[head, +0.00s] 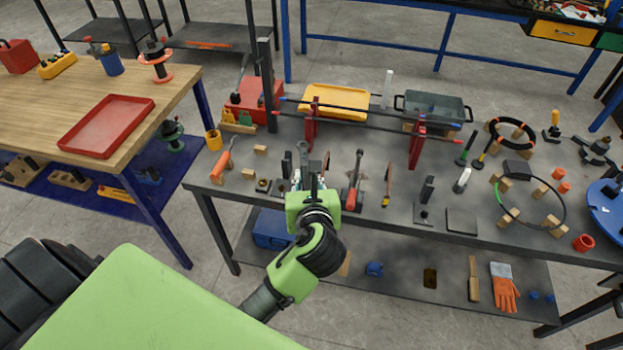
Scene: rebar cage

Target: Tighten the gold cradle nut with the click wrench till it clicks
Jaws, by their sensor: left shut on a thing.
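My left gripper (312,176) is over the front left part of the grey workbench (420,228). It is shut on a dark, narrow thing, mostly hidden by the gripper itself; I cannot tell whether it is the click wrench. A tool with a red handle (351,199) lies just right of the gripper, apart from it. A small dark block with a gold-coloured spot (263,185) sits left of the gripper; I cannot tell whether this is the gold cradle nut. My right gripper is not in view.
Red posts (417,146) carry long bars across the bench behind the gripper. An orange-handled tool (222,164) lies left, a wooden-handled one (388,180) right. Wire rings on blocks fill the right end. A wooden table with a red tray (107,126) stands left.

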